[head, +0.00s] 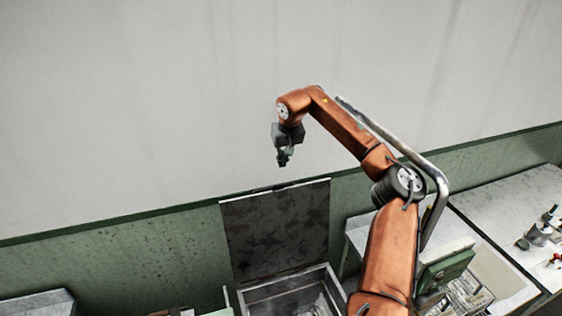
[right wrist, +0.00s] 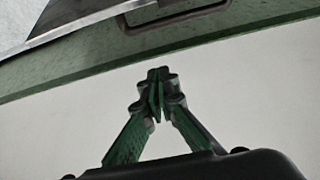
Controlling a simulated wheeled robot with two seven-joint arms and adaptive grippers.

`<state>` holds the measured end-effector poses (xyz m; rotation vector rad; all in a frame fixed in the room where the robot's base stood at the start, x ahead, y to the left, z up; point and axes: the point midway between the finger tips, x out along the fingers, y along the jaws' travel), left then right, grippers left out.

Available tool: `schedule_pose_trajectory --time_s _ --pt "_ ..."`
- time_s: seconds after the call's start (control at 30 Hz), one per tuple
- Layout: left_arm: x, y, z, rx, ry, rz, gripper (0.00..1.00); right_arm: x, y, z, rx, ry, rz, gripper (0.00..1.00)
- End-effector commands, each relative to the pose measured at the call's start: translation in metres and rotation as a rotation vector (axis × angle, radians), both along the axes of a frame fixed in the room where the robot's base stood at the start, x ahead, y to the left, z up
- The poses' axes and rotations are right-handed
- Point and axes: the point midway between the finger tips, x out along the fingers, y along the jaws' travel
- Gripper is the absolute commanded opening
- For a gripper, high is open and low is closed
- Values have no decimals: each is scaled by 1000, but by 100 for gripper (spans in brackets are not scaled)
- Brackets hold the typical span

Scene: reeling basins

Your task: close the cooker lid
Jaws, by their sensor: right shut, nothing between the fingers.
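The cooker (head: 290,290) is a metal box at the bottom middle of the head view, and its inside shows. Its dark, stained lid (head: 277,228) stands raised at the back, close to upright, in front of the green wall band. My right gripper (head: 283,160) is shut and empty, above the lid's top edge and apart from it. In the right wrist view my right gripper (right wrist: 157,90) has its fingertips together. The lid (right wrist: 95,15) shows there at the top left, with a dark handle bar (right wrist: 175,18) at the top. My left gripper is not in view.
A bent metal pipe (head: 390,135) runs close behind my right arm. A pale counter (head: 515,215) with small items stands at the right, and a rack of glassware (head: 465,295) sits at the bottom right. A grey slab (head: 38,305) is at the lower left.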

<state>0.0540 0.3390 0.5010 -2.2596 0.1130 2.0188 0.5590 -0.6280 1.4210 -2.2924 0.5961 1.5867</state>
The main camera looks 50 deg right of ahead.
Motion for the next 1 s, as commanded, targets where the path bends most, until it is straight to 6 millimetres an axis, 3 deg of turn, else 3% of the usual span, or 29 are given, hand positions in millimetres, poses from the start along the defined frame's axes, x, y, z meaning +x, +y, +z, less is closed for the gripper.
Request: schedule_pose_trajectory --time_s 0.17,0.33,0.6,1.0 --pt "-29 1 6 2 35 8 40 13 -4 -37 1 7 3 0" --pt "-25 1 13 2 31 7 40 22 -12 -69 2 6 1 0" --pt "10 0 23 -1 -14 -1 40 -8 3 -67 -1 3 0 0" --pt "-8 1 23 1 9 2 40 -15 7 -68 2 1 -2 0"
